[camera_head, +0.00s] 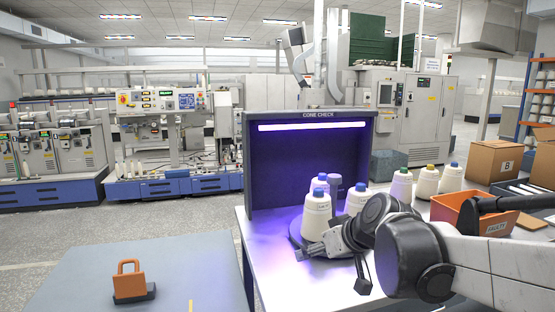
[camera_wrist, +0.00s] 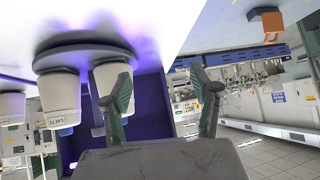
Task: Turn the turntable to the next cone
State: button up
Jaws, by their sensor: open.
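The turntable (camera_head: 296,234) is a round disc on the white table inside the dark, purple-lit CONE CHECK booth (camera_head: 311,150). White cones with blue tips stand on it: a front one (camera_head: 316,215), one behind it and one at the right (camera_head: 356,201). A grey post (camera_head: 335,184) rises among them. My gripper (camera_head: 336,268) is open and low in front of the turntable. In the wrist view, which is upside down, the disc (camera_wrist: 85,50) and its cones (camera_wrist: 60,100) are left of my gripper (camera_wrist: 163,100). One finger overlaps a cone; I cannot tell whether they touch. Nothing is between the fingers.
Several cones (camera_head: 427,183) stand on the table right of the booth. Cardboard boxes (camera_head: 495,161) are farther right. An orange looped block (camera_head: 130,280) on a dark base sits apart at lower left, with clear floor around it.

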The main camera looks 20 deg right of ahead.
jog(key=w+d+r+t+p, duration=0.2)
jog(key=w+d+r+p, duration=0.5)
jog(key=w+d+r, duration=0.25)
jog(key=n+t+p, duration=0.1)
jog(key=t+p, duration=0.1)
jog(key=p, duration=0.3)
send_near(336, 176)
jog(key=x, duration=1)
jog(key=shift+w+a+f+b, duration=0.15)
jog(key=shift+w+b, duration=0.05)
jog(key=shift+b, duration=0.1)
jog(key=shift+c, duration=0.2)
grip_shut()
